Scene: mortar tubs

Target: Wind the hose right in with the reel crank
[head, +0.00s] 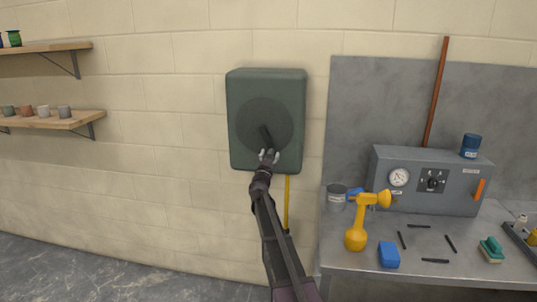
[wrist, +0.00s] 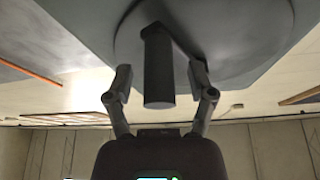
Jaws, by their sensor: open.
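The hose reel (head: 240,150) is a dark green box on the block wall, with a round darker disc on its front. Its crank (head: 265,135) is a dark arm and handle on the disc. A yellow hose (head: 287,200) hangs down from below the box. My gripper (head: 269,155) is at the lower part of the disc, by the crank handle. In the wrist view my gripper (wrist: 164,85) is open, with one finger on each side of the grey crank handle (wrist: 159,75). Gaps show between the handle and both fingers.
At the right stands a workbench (head: 335,230) with a grey control box (head: 430,200), a yellow tool (head: 357,235), a blue block (head: 389,254) and small dark bars. Shelves (head: 60,120) with cups are on the left wall. The wall around the reel is clear.

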